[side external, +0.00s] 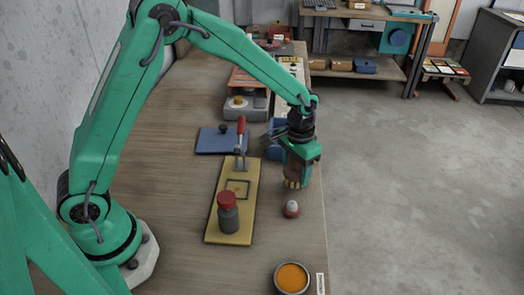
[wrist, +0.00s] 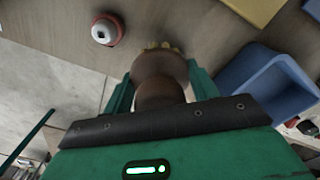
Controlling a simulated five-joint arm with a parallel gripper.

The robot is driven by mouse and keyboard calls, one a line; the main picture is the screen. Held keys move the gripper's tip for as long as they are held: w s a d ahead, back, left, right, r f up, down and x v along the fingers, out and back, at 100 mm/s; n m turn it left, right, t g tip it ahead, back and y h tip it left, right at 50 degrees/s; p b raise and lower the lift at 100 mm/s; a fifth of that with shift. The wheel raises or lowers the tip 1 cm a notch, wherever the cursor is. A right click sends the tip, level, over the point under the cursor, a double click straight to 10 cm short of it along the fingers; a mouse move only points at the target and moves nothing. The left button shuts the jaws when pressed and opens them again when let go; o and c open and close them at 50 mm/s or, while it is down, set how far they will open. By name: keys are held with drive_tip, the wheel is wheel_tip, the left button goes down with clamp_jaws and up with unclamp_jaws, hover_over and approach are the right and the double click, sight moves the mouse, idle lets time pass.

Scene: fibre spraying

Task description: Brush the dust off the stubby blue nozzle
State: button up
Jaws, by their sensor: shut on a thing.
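My gripper (side external: 299,168) is shut on a brush with a round brown body (wrist: 158,66) and short yellow bristles (side external: 293,184). The bristles point down, low over the right side of the table. In the wrist view my gripper (wrist: 160,88) has a finger on each side of the brush. A small red piece with a whitish top (side external: 291,209) stands on the table just in front of the brush, apart from it. It also shows in the wrist view (wrist: 107,29), at upper left. I cannot make out a stubby blue nozzle in either view.
A blue bin (wrist: 268,85) stands close beside my gripper. A yellow board (side external: 231,226) left of it bears a red-handled clamp (side external: 240,135) and a red-capped grey bottle (side external: 228,216). An orange-filled bowl (side external: 291,278) sits near the front edge. The table's right edge is close.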

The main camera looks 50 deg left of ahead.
drive_tip(key=shift+s+d, duration=0.1)
drive_tip(key=shift+r, duration=0.15)
drive_tip(key=shift+r, duration=2.9)
drive_tip(key=shift+r, duration=1.5)
drive_tip(key=shift+d, duration=0.1)
drive_tip(key=s+d, duration=0.8)
drive_tip(key=s, duration=0.4)
drive_tip(key=s+d+f, duration=0.1)
drive_tip(key=s+d, duration=0.8)
drive_tip(key=s, duration=0.2)
drive_tip(key=shift+s+f, duration=0.25)
drive_tip(key=shift+s, duration=0.1)
